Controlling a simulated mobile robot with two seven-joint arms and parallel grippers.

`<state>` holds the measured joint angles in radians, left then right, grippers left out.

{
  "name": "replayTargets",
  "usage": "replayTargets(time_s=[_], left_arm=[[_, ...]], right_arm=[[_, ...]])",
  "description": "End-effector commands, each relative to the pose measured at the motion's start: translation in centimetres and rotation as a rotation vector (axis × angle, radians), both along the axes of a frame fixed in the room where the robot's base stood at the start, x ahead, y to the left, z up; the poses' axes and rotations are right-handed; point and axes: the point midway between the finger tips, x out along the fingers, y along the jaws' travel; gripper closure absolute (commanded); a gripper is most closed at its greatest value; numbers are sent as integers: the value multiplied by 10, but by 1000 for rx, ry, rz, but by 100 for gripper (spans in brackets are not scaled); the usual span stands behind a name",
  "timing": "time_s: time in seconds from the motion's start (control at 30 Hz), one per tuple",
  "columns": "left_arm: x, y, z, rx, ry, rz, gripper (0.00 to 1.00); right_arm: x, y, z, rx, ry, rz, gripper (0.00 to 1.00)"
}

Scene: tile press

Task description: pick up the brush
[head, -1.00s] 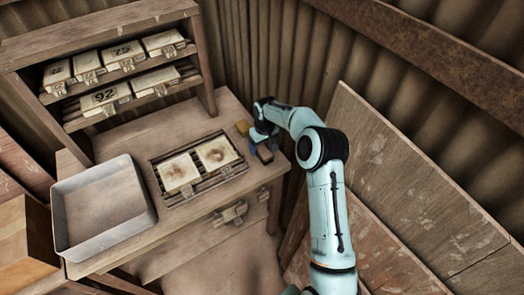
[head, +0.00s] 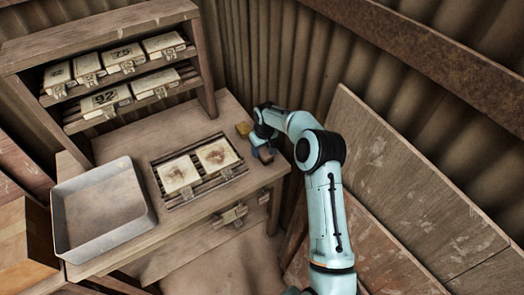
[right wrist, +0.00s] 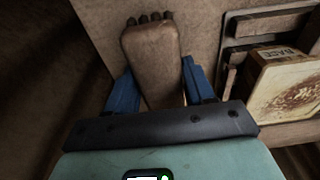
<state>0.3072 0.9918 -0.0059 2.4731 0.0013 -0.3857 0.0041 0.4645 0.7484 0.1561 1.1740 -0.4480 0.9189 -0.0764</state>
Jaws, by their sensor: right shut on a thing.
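The brush is a brown wooden block with dark bristle tufts at its far end in the right wrist view (right wrist: 152,62). It lies near the right end of the workbench (head: 232,112). My right gripper (head: 262,151) reaches down over it from the right. In the right wrist view its blue fingers (right wrist: 158,76) stand on either side of the brush and are shut on it. In the head view the gripper hides most of the brush. I cannot tell whether the brush is clear of the bench top. My left gripper is out of view.
A grey tray (head: 100,204) stands at the bench's left end. A shelf (head: 205,62) with numbered tiles is behind. Leaning boards (head: 385,160) stand at right.

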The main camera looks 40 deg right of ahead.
Motion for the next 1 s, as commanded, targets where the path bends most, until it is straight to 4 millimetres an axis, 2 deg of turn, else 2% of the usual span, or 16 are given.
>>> replayTargets(time_s=[0.17,0.4,0.6,0.8,1.0], left_arm=[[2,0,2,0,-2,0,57],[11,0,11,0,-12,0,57],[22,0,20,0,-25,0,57],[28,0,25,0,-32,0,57],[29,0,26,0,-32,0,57]], right_arm=[[2,-1,43,-3,-9,-1,80],[2,0,115,-2,-10,0,80],[2,0,162,-1,-7,0,80],[1,0,186,-1,-5,0,80],[0,0,190,0,-1,0,80]])
